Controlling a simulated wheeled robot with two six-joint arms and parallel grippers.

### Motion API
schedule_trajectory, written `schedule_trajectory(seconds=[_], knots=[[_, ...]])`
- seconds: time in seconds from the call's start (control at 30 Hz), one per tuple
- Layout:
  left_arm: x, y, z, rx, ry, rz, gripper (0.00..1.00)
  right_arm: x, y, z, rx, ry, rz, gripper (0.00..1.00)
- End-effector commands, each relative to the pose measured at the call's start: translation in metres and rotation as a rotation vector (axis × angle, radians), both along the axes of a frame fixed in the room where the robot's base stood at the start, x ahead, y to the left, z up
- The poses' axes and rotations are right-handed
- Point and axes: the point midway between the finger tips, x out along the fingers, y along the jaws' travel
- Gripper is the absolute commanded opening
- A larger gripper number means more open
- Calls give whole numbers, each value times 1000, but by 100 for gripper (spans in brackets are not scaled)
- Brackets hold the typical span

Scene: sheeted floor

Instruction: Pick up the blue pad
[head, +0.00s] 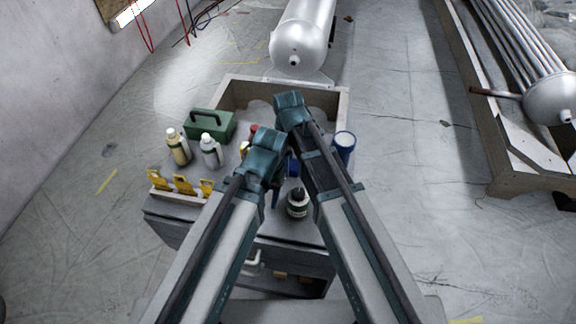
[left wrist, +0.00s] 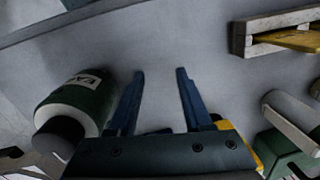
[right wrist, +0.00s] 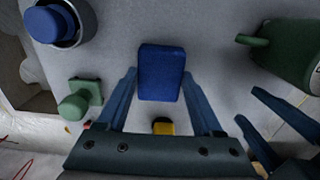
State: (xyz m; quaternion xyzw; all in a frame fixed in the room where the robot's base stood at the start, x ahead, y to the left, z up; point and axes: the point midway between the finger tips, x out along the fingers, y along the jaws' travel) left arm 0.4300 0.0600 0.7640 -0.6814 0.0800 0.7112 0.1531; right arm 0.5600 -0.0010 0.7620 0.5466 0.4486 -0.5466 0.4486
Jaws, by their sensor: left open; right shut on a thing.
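The blue pad (right wrist: 161,72) shows in the right wrist view between the fingertips of my right gripper (right wrist: 160,88), which is shut on it. In the head view a bit of blue (head: 293,166) shows between my two arms, and my arms hide most of that area. My left gripper (left wrist: 160,76) is open, with nothing between its fingers in the left wrist view. Its fingers also show at the right of the right wrist view, apart from the pad.
The bench top (head: 225,195) also holds a green toolbox (head: 209,126), two bottles, a rack of yellow pieces (head: 182,186) and a blue-lidded container (head: 344,146). Open floor lies right of it.

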Motion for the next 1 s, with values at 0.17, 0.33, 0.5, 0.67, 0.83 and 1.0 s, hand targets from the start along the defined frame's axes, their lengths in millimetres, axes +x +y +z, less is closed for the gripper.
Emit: schedule_trajectory(seconds=[0.17,0.33,0.5,0.67,0.83,1.0], knots=[[0,0,1,0,0,0,50,0,0,1,0,0,0,13],[0,0,10,0,0,0,50,0,0,10,0,0,0,13],[0,0,29,0,0,0,50,0,0,29,0,0,0,13],[0,0,53,0,0,1,50,0,0,53,0,0,0,13],[0,0,81,0,0,1,50,0,0,81,0,0,0,13],[0,0,98,0,0,1,50,0,0,98,0,0,0,13]])
